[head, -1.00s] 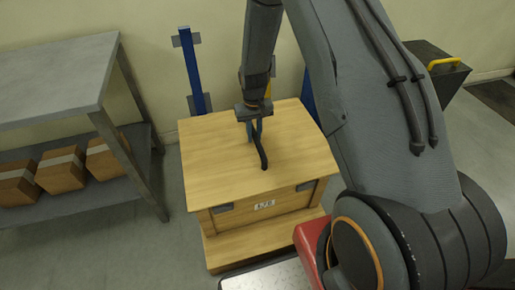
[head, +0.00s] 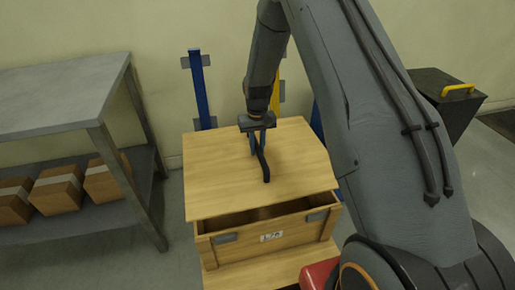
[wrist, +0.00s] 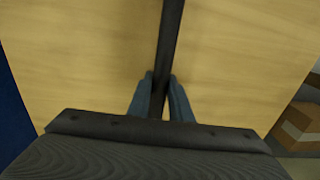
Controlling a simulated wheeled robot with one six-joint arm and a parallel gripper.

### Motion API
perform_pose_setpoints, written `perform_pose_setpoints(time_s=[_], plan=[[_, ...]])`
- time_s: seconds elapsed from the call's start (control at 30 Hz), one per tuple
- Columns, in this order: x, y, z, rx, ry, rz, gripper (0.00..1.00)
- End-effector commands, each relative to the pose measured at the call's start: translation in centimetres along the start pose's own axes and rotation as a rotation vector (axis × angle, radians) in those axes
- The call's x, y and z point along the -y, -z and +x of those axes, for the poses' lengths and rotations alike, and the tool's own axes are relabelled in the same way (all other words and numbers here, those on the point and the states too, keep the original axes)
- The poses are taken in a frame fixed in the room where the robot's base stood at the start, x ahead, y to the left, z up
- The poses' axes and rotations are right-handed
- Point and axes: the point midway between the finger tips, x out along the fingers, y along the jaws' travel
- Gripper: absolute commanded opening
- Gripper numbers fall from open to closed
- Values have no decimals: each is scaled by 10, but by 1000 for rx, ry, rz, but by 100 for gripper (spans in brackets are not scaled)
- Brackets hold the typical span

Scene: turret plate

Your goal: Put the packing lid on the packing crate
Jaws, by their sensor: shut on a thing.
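The packing lid (head: 220,175) is a flat pale-wood board with a dark bar handle (head: 265,170). My gripper (head: 258,146) is shut on that handle from above. In the wrist view the two blue-grey fingers (wrist: 161,92) press either side of the dark handle (wrist: 171,30), over the lid's wood face (wrist: 80,60). The packing crate (head: 245,250) is a wooden box with metal brackets and a label on its front. The lid hangs over it, roughly level, with the crate's dark inside showing below the lid's front edge. The crate's back is hidden by the lid.
A grey shelf (head: 60,95) with several cartons (head: 57,190) stands on the left. Behind the lid are a blue post (head: 199,90) and a yellow post (head: 281,92). A dark bin (head: 440,100) with a yellow handle stands at the right. Floor shows between shelf and crate.

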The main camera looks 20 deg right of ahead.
Motion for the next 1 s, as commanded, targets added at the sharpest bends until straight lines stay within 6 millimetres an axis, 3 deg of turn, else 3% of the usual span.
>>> perform_pose_setpoints(time_s=[1.0], plan=[[0, 2, 70, -4, 0, 0, 0]])
